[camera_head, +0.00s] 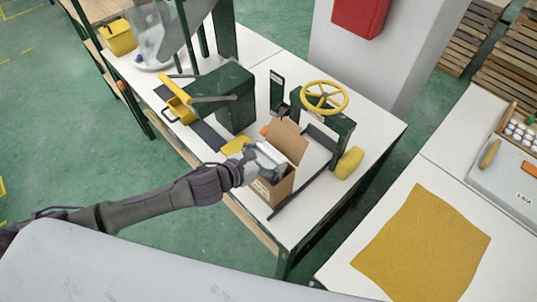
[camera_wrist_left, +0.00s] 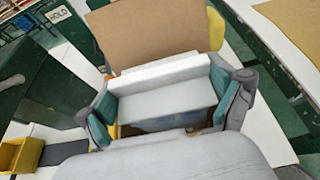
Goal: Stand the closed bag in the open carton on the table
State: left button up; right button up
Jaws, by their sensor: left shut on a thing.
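The open brown carton (camera_head: 265,192) stands on the white table, with a tall flap (camera_head: 287,140) raised at its far side. The flap also shows in the left wrist view (camera_wrist_left: 155,36). My left gripper (camera_head: 258,158) is at the carton's mouth, shut on the pale closed bag (camera_head: 270,153). In the left wrist view, the teal pads of my left gripper (camera_wrist_left: 166,97) press on both ends of the bag's white top (camera_wrist_left: 165,76). The bag's lower part is hidden by the carton and gripper; I cannot tell whether it touches the bottom. My right gripper is not in view.
A green press with a yellow handwheel (camera_head: 324,97) stands behind the carton. A yellow object (camera_head: 349,162) lies right of it. A green machine (camera_head: 228,97) and yellow bin (camera_head: 180,110) are at left. A yellow mat (camera_head: 422,245) covers part of the right table.

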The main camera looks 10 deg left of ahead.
pick_arm(q)
jog(key=shift+f, duration=0.45)
jog(key=o, duration=1)
jog(key=shift+c, duration=0.2)
jog(key=shift+r, duration=0.15)
jog(key=shift+r, duration=0.3)
jog(key=b+v, duration=0.2)
jog(key=v, duration=1)
jog(key=shift+r, duration=0.15)
